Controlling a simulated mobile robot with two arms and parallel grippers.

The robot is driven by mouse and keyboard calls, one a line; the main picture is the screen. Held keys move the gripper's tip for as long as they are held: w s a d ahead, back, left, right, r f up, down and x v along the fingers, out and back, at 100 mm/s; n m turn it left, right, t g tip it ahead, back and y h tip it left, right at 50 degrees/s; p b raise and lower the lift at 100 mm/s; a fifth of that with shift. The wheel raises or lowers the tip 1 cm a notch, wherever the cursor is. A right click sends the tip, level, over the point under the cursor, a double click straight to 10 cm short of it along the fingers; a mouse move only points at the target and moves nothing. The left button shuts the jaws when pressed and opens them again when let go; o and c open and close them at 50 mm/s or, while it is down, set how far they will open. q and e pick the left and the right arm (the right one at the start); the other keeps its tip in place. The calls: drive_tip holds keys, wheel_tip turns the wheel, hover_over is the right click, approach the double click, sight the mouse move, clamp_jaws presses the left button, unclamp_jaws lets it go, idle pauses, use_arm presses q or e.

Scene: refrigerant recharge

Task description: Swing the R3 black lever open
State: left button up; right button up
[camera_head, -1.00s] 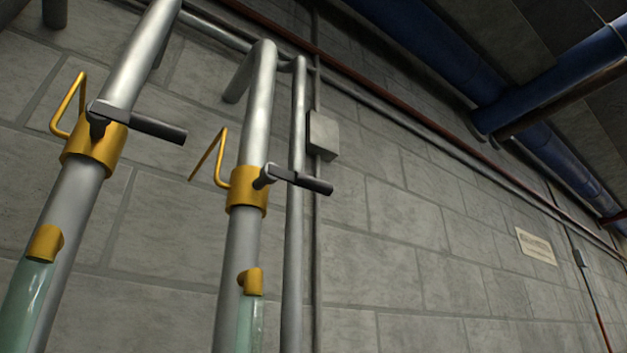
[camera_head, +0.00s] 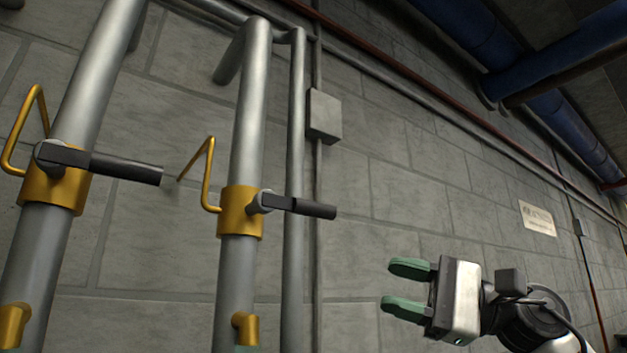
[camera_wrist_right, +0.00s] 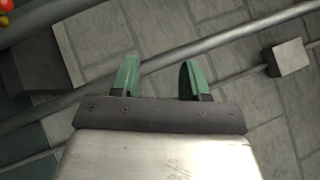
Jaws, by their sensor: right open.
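Two black levers show in the head view, one on each of two thick upright pipes; no label tells which is R3. The left black lever (camera_head: 125,168) and the right black lever (camera_head: 308,208) both stick out to the right from yellow valve collars. The left yellow collar (camera_head: 52,192) and right yellow collar (camera_head: 238,222) each carry a bent yellow rod on the left. My right gripper (camera_head: 402,288) is open and empty, below and right of the right lever, apart from it. It also shows in the right wrist view (camera_wrist_right: 157,72). My left gripper is out of view.
A thin upright pipe (camera_head: 295,150) runs behind the right lever. A grey box (camera_head: 325,116) is on the block wall, and it appears in the right wrist view (camera_wrist_right: 289,57). Blue pipes (camera_head: 560,60) run overhead at right. The space between right lever and gripper looks clear.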

sight(325, 207)
drive_tip(key=s+a+r+n+h+p, duration=0.1)
drive_tip(key=s+r+n+h, duration=0.1)
drive_tip(key=s+r+n, duration=0.5)
drive_tip(key=shift+m, duration=0.7)
drive_tip(key=a+p, duration=0.1)
drive_tip(key=a, duration=0.2)
drive_tip(key=a+r+p, duration=0.1)
drive_tip(key=a+p, duration=0.1)
drive_tip(key=a, duration=0.1)
drive_tip(key=a+r+p, duration=0.1)
drive_tip(key=a, duration=0.2)
drive_tip(key=shift+w+a+p, duration=0.15)
drive_tip(key=shift+a+p, duration=0.05)
drive_tip(key=shift+p, duration=0.2)
drive_tip(key=shift+w+a+f, duration=0.15)
drive_tip(key=shift+w+a, duration=0.05)
drive_tip(key=shift+a, duration=0.35)
clamp_jaws()
